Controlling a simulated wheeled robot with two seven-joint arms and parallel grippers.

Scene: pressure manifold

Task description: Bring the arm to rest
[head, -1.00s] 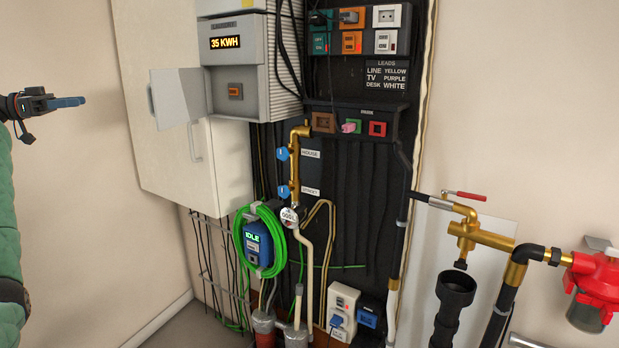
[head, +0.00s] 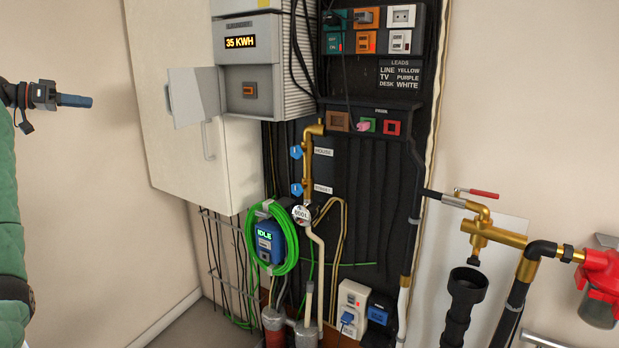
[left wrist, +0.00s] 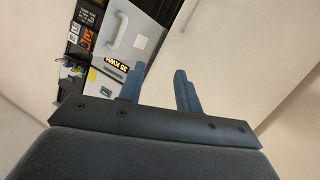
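My left gripper (head: 75,101) is at the far left of the head view, in front of the bare wall and apart from the cabinet and panel. In the left wrist view its two blue fingers (left wrist: 160,88) stand apart with nothing between them, so it is open and empty. My left arm, in a green sleeve, runs down the left edge of the head view. My right gripper is not in view. The pressure manifold, a brass fitting (head: 492,234) with a red-handled valve (head: 478,193), is on the right, far from the left gripper.
A white cabinet (head: 165,110) and a grey meter box (head: 250,85) with its small door (head: 194,97) swung open stand right of the left gripper. A green hose (head: 250,228) hangs on a blue charger. A red unit (head: 604,280) is at the far right. Bare wall surrounds the gripper.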

